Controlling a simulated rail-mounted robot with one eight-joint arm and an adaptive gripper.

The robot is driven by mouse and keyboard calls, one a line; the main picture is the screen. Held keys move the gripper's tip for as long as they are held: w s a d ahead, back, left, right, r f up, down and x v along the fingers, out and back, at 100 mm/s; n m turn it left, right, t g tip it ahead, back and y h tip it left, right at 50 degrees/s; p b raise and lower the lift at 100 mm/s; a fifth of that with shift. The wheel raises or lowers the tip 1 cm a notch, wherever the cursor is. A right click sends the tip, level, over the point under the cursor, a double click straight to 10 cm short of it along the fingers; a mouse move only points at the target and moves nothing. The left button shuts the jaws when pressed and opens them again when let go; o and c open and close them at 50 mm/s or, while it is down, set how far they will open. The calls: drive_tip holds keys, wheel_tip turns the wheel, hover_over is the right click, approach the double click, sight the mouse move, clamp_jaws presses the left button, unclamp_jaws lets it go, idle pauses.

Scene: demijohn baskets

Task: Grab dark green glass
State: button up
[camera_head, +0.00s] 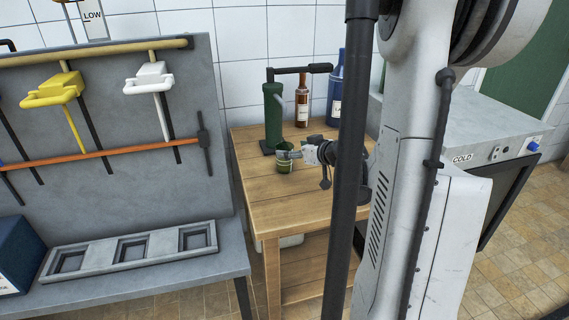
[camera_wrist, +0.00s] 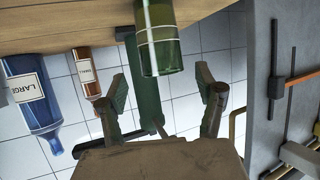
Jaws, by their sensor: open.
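The dark green glass (camera_head: 284,166) stands on the wooden table in the head view, near the table's left part. In the upside-down wrist view the glass (camera_wrist: 158,48) is at the top centre, green with pale lines around it. My gripper (camera_head: 290,155) is right beside the glass, reaching in from the right in the head view. In the wrist view my gripper (camera_wrist: 162,86) has its two fingers spread wide, with the near end of the glass in line with the gap between them. I cannot tell whether either finger touches the glass.
A green upright device (camera_head: 273,118) with a black handle stands just behind the glass. A brown bottle (camera_head: 302,108) and a blue bottle (camera_head: 335,88) stand farther back. A grey panel with a bench (camera_head: 130,262) is on the left. The wooden table (camera_head: 283,215) is clear in front.

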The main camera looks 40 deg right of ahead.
sight(280, 148)
drive_tip(key=b+x, duration=0.1)
drive_tip(key=x, duration=0.4)
drive_tip(key=shift+a+f+b, duration=0.1)
drive_tip(key=shift+a+b, duration=0.05)
drive_tip(key=shift+b, duration=0.2)
drive_tip(key=shift+s, duration=0.1)
drive_tip(key=c, duration=1.6)
drive_tip(key=shift+c, duration=0.2)
drive_tip(key=shift+r, duration=0.2)
drive_tip(key=shift+r+p, duration=0.6)
drive_tip(key=shift+r, duration=0.5)
drive_tip(key=a+r+p, duration=0.4)
drive_tip(key=a+r, duration=0.4)
drive_tip(key=a, duration=0.3)
drive_tip(key=shift+s+a+r, duration=0.2)
drive_tip(key=shift+s, duration=0.3)
drive_tip(key=shift+a, duration=0.1)
